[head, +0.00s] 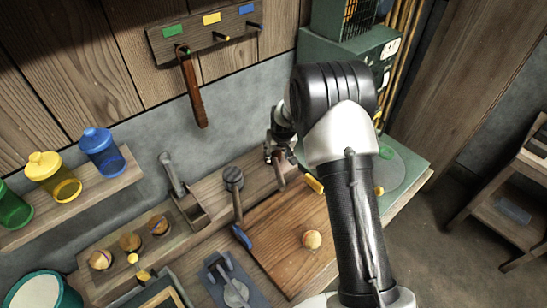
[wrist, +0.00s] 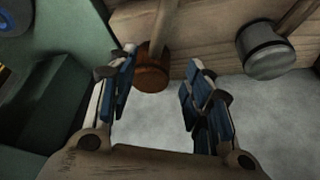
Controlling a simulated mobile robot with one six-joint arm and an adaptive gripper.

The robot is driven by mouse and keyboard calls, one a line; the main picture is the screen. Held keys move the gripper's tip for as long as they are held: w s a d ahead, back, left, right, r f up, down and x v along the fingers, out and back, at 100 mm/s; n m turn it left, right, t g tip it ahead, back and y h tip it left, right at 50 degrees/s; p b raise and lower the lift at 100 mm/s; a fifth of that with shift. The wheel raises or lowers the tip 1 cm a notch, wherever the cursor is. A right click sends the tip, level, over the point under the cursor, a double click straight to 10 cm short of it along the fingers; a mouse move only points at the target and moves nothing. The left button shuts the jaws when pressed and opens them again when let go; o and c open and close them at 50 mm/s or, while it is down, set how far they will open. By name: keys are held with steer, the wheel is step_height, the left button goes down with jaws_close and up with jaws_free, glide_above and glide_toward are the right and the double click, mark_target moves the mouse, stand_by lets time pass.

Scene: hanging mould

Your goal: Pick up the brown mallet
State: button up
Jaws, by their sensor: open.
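The brown mallet's round head (wrist: 153,70) shows in the wrist view, with its pale handle running up and away. The head appears between the fingertips, nearer the left finger. My gripper (wrist: 161,60) is open, its blue-padded fingers apart with nothing held; I cannot tell how far beyond the tips the mallet lies. In the head view my gripper (head: 278,150) is over the bench's back ledge and hides most of the mallet there. A yellow grip (head: 314,184) beside my arm looks like its handle end.
A grey-headed mallet (head: 233,179) with a blue grip lies left of my gripper; its head also shows in the wrist view (wrist: 268,52). A brown strip (head: 195,95) hangs from the peg rack. A green machine (head: 345,45) stands right behind my arm.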

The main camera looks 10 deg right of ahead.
mark_target(276, 162)
steer(key=b+x, duration=0.1)
steer(key=x, duration=0.5)
steer(key=shift+w+f, duration=0.2)
steer(key=shift+f, duration=0.1)
steer(key=x, duration=0.1)
steer(key=b+x, duration=0.1)
steer(key=x, duration=0.2)
steer(key=shift+s+d+f+b, duration=0.2)
steer(key=shift+d+b, duration=0.1)
steer(key=shift+b, duration=0.1)
steer(key=shift+w+f, duration=0.3)
steer(key=shift+f, duration=0.15)
steer(key=shift+c, duration=0.2)
jaws_close()
steer(key=shift+r, duration=0.1)
